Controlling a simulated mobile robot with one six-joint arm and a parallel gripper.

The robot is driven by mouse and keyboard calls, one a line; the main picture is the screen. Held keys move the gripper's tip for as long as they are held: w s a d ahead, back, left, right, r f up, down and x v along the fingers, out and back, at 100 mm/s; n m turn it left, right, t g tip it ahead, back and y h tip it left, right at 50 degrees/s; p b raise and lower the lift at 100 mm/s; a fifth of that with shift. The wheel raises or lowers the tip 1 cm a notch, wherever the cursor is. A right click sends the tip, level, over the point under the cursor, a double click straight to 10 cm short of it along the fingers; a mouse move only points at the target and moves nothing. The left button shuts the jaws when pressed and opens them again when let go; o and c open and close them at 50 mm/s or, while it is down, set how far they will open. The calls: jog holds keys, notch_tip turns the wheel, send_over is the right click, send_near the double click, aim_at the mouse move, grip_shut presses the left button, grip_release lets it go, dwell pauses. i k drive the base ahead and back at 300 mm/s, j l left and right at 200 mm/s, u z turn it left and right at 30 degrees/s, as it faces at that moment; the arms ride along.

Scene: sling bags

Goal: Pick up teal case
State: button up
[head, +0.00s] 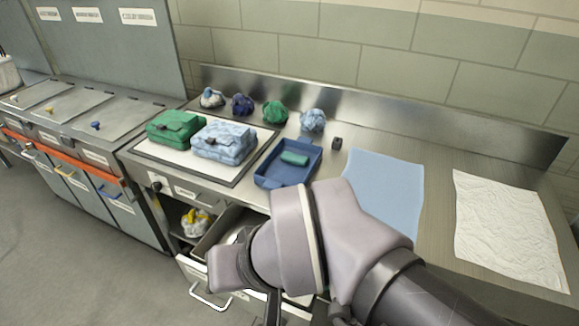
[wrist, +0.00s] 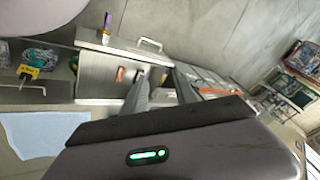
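The teal case (head: 295,158) is a small rounded block lying in the blue tray (head: 262,180) on the steel counter in the head view. I cannot make it out in the wrist view. In the wrist view my gripper (wrist: 160,74) is open, its two dark fingers apart with nothing held between them. It points toward an open drawer (wrist: 98,88) holding small items. In the head view my arm's wrist hides most of the gripper, which is low in front of the counter, well away from the case.
A green bag (head: 170,127) and a light-blue patterned bag (head: 224,141) sit on a mat left of the tray. Several bundles stand behind. A small dark block (head: 337,143), blue cloth (head: 385,180) and white cloth (head: 505,225) lie to the right. The drawer (head: 194,268) juts out below.

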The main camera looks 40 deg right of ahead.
aim_at(288, 157)
jog(key=i+j+z, duration=0.15)
jog(key=j+z, duration=0.25)
jog(key=i+j+z, duration=0.1)
jog(key=j+z, duration=1.1)
jog(key=k+j+z, duration=0.1)
jog(key=j+z, duration=0.3)
